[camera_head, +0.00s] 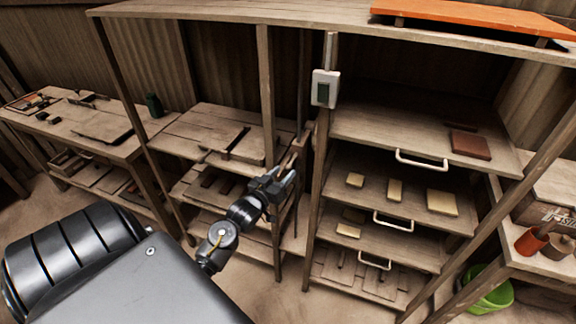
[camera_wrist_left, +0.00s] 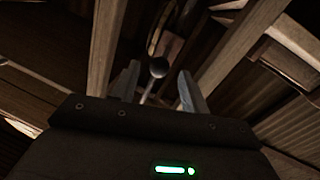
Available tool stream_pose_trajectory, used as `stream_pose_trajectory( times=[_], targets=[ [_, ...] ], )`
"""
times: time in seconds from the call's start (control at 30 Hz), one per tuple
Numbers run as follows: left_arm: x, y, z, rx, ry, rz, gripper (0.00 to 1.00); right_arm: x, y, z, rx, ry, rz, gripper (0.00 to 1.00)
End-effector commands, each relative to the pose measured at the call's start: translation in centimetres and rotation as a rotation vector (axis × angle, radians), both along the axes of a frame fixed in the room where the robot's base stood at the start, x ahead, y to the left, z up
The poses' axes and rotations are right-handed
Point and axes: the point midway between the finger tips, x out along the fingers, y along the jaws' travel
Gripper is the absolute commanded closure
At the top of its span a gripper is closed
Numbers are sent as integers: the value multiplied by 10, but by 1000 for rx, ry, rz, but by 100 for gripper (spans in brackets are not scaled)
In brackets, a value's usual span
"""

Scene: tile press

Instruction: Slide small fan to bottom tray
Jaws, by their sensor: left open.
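My left gripper (camera_head: 285,179) is open, in front of the wooden posts left of the tray rack. In the left wrist view its two fingers (camera_wrist_left: 157,88) stand apart, with a dark round knob on a thin rod (camera_wrist_left: 158,67) between them; I cannot tell whether they touch it. I cannot make out a small fan in either view. The bottom tray (camera_head: 345,283) sits lowest in the rack and holds several small pieces. A pale handle (camera_head: 375,262) is just above it. My right gripper is not in view.
Above are a tray with one tile (camera_head: 348,231), a tray with pale tiles (camera_head: 443,203), and a top tray with a brown tile (camera_head: 470,145). A white box (camera_head: 325,88) is on the post. A green bucket (camera_head: 490,290) stands at right.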

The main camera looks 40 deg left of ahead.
Motion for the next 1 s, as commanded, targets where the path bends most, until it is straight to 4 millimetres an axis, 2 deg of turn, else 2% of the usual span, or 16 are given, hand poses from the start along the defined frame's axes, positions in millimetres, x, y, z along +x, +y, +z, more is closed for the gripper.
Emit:
stream_pose_trajectory(
  times=[0.1,0.23,0.63,0.9,0.97,1.0],
  targets=[
    [19,3,2,0,-1,0,55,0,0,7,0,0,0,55],
    [31,5,1,0,0,1,55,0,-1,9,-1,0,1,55],
    [37,5,0,1,0,0,56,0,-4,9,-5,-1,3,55],
    [37,5,0,1,0,0,92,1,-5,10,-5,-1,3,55],
    [37,5,0,1,0,1,100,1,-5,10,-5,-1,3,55],
    [37,5,0,1,0,1,100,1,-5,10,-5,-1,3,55]
  ],
)
